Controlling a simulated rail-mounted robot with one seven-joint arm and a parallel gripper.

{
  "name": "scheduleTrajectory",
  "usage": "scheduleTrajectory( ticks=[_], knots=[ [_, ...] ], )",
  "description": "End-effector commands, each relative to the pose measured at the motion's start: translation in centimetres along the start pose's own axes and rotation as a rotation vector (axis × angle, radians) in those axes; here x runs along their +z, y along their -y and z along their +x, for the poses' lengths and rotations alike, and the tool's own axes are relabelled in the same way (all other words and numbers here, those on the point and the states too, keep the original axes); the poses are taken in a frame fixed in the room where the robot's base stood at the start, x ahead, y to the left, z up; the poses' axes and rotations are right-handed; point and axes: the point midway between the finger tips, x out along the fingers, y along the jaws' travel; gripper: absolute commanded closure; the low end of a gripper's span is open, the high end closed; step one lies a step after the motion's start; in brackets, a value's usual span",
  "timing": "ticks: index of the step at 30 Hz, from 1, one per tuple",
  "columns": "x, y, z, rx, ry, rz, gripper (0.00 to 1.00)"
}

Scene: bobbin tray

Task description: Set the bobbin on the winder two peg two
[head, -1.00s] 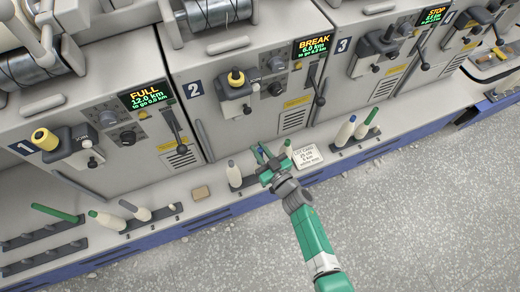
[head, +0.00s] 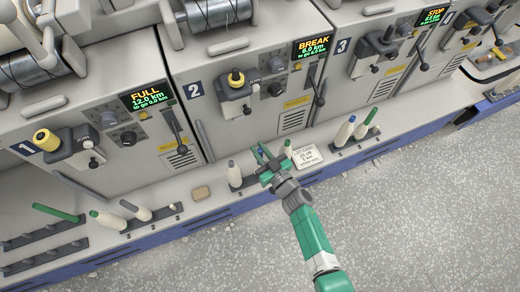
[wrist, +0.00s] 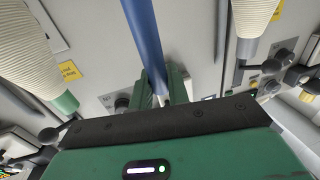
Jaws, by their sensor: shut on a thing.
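My gripper (head: 266,164) is shut on a slim blue bobbin (wrist: 143,40), in front of winder two (head: 255,112). In the wrist view the bobbin runs from the top edge down between my green fingers (wrist: 166,88). It looks bare of yarn there. In the head view my gripper hides most of it. My gripper is over the peg rail (head: 250,184) of winder two, between a cream bobbin with a grey tip (head: 234,174) and a green-tipped one (head: 288,147). Whether the blue bobbin's lower end touches a peg is hidden.
In the wrist view cream bobbins stand close on the left (wrist: 35,50) and right (wrist: 252,18). A white lot card (head: 307,156) lies right of my gripper, and a tan block (head: 200,193) lies to the left. Winder three's rail (head: 355,140) holds more bobbins.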

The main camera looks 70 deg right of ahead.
Motion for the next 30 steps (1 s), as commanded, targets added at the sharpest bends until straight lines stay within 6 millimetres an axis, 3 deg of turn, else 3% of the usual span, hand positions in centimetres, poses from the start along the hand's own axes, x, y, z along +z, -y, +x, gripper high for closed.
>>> scheduleTrajectory(
  ticks=[26, 27, 30],
  knots=[
    [1.3, 0.0, 0.0, 0.0, 0.0, 0.001, 1.0],
    [1.2, 0.0, 0.0, 0.001, 0.0, 0.001, 0.77],
    [1.2, 0.0, 0.0, 0.0, 0.0, 0.001, 0.74]
  ],
)
